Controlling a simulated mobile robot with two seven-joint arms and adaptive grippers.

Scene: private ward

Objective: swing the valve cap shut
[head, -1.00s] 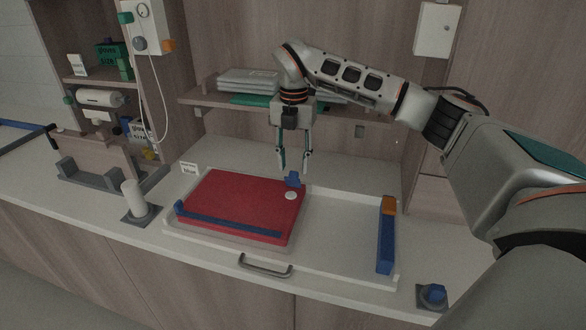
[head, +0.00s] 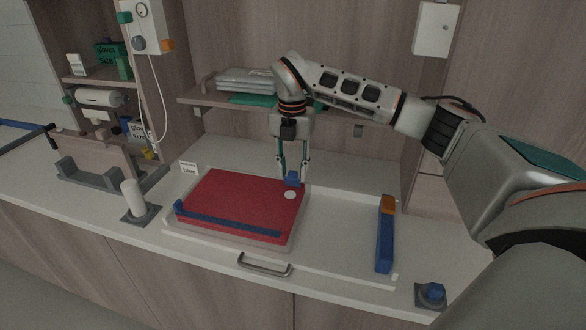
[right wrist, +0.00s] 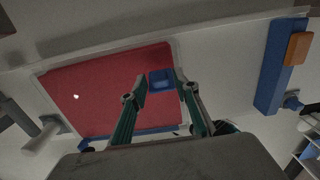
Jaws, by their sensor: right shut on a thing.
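The blue valve cap (head: 292,180) stands up at the back right corner of a flat red pad (head: 235,200). A round white disc (head: 291,195), seemingly the valve opening, lies uncovered just in front of it. My right gripper (head: 293,176) points down from above, with its fingertips on either side of the blue cap, shut on it. In the right wrist view the cap (right wrist: 160,80) shows between the fingertips (right wrist: 160,76), beside the red pad's edge. The fingers partly hide the cap in the head view. My left gripper is out of view.
A blue bar (head: 386,240) with an orange end stands at the tray's right. A shelf (head: 200,97) with folded linen is behind. A white cylinder (head: 132,192) stands left.

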